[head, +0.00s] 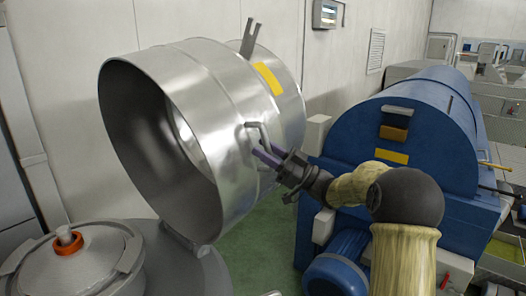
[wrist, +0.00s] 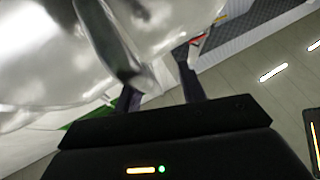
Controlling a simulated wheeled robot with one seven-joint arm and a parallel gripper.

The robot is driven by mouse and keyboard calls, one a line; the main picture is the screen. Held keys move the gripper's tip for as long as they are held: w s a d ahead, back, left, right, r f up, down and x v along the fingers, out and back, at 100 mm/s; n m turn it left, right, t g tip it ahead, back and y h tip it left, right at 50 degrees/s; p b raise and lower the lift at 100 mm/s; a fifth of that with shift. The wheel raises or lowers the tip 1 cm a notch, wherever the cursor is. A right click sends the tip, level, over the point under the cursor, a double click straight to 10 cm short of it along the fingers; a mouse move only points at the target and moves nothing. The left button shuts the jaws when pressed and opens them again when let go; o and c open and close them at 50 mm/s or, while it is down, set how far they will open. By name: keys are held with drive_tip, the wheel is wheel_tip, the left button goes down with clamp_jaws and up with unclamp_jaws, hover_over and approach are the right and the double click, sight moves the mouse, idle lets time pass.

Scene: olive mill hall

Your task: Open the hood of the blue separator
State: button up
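The steel hood (head: 215,110) stands tipped up on its side, its wide dark mouth facing left, in the head view. A bent bar handle (head: 262,133) sits on its outer wall. My gripper (head: 264,156) is right at this handle. In the wrist view the two dark fingers of my gripper (wrist: 160,80) are spread apart, and the handle (wrist: 112,45) runs down close to the left finger. I cannot tell whether they touch. Below the hood is a grey separator body (head: 180,275) with a lid (head: 75,262) and an orange ring (head: 67,243).
A large blue machine (head: 415,130) with a rounded cover stands at the right behind my arm, with a blue motor (head: 338,262) low at its front. A pale wall (head: 70,60) is close behind the hood. Green floor (head: 258,250) shows between the machines.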

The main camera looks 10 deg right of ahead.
drive_tip(key=b+v, duration=0.9)
drive_tip(key=v, duration=0.7)
drive_tip(key=shift+d+f, duration=0.2)
drive_tip(key=shift+s, duration=0.1)
